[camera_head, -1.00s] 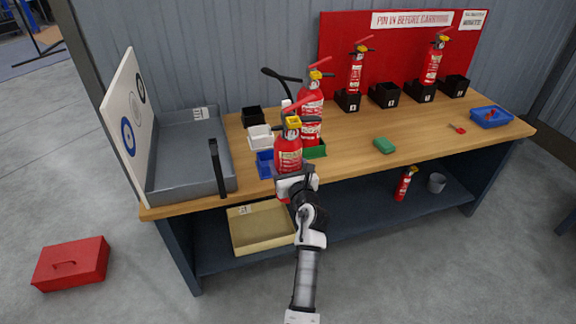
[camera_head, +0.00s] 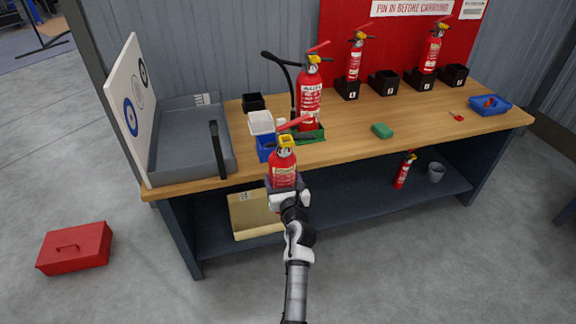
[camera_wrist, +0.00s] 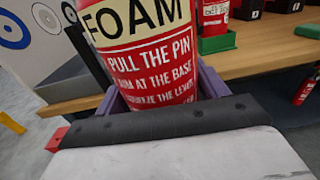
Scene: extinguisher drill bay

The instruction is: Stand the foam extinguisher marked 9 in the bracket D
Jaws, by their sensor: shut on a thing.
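My gripper (camera_head: 284,184) is shut on a red foam extinguisher (camera_head: 284,164) with a yellow collar and red lever. It is held upright, just in front of the bench's front edge. In the wrist view its label (camera_wrist: 150,45) reads FOAM; no number 9 shows. Along the back stand black brackets: one (camera_head: 347,94) and another (camera_head: 419,84) hold extinguishers, while a bracket between them (camera_head: 384,88) and one at the far right (camera_head: 454,80) look empty. Their letters are too small to read, so I cannot tell which is D.
A larger extinguisher (camera_head: 310,98) stands in a green tray (camera_head: 312,136), beside a blue holder (camera_head: 265,148), white bin (camera_head: 261,122) and black bin (camera_head: 253,102). A grey tray (camera_head: 185,165) is at left. A green block (camera_head: 382,131) and blue tray (camera_head: 490,112) lie right. Mid-bench is mostly clear.

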